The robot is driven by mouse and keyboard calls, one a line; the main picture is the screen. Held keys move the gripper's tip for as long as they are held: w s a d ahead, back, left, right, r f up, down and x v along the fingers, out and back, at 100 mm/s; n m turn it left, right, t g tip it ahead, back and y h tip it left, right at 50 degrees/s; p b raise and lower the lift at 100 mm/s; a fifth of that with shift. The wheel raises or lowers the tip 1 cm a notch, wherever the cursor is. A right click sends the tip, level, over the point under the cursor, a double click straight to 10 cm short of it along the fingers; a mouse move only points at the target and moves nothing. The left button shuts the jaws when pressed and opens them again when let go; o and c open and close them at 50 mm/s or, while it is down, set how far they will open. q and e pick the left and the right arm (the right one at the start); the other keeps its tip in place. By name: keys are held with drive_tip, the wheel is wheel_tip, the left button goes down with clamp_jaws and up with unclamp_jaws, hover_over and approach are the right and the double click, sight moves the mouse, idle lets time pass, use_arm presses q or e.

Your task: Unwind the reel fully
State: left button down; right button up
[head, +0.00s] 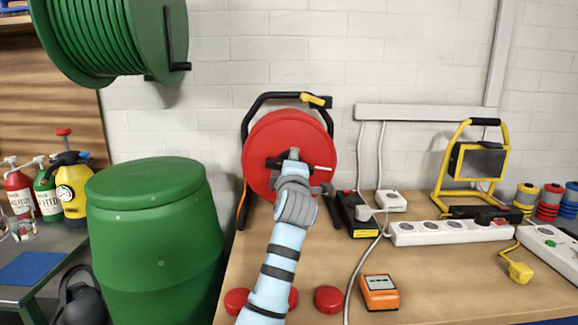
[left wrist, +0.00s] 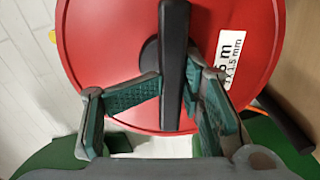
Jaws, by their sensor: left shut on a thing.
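The red cable reel (head: 258,140) stands upright in a black frame with a yellow part on top, at the back of the workbench. Its red disc (left wrist: 100,40) fills much of the left wrist view and bears a white label. A black crank handle (left wrist: 173,30) crosses the disc's centre. My left gripper (head: 292,163) is in front of the reel and hides part of it. In the left wrist view my left gripper (left wrist: 176,88) has a finger on each side of the handle and is shut on it. The cable wound behind the disc is hidden. My right gripper is not in view.
A green barrel (head: 155,240) stands left of the workbench (head: 450,285), below a large green hose reel (head: 105,35). Power strips (head: 450,232), a yellow work light (head: 478,160), an orange meter (head: 380,292) and red round pieces (head: 328,299) are on the bench.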

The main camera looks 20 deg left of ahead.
use_arm(q)
drive_tip(key=shift+w+f, duration=0.1)
drive_tip(key=shift+f, duration=0.45)
drive_tip(key=c, duration=1.5)
unclamp_jaws()
drive_tip(key=shift+w+f, duration=0.15)
drive_tip(key=shift+w, duration=0.15)
drive_tip(key=shift+s, duration=0.1)
drive_tip(key=v, duration=0.7)
drive_tip(key=shift+s+d+r, duration=0.1)
drive_tip(key=shift+s+r, duration=0.1)
drive_tip(key=shift+r, duration=0.1)
